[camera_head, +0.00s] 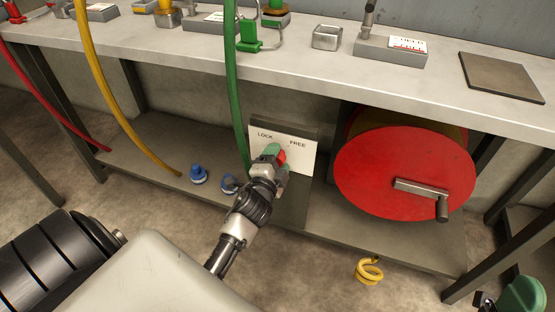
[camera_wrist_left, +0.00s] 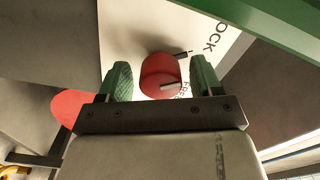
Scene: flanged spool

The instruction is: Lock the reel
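The reel (camera_head: 380,165) is a large spool with a red flange and a grey crank handle (camera_head: 420,188), under the bench at right. A white panel (camera_head: 301,157) marked LOCK and FREE stands left of it. My left gripper (camera_head: 273,155) is at the knob. In the wrist view its green fingers (camera_wrist_left: 161,82) are open on either side of the knob, with visible gaps. My right gripper seems partly in view at the bottom right corner (camera_head: 502,298), cut off by the edge.
A green hose (camera_head: 232,90) hangs just beside the panel and my left gripper. Yellow (camera_head: 98,75) and red (camera_head: 45,100) hoses hang further left. Blue fittings (camera_head: 198,174) lie on the lower shelf. A yellow coil (camera_head: 369,271) is on the floor. The workbench (camera_head: 300,65) overhangs the panel.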

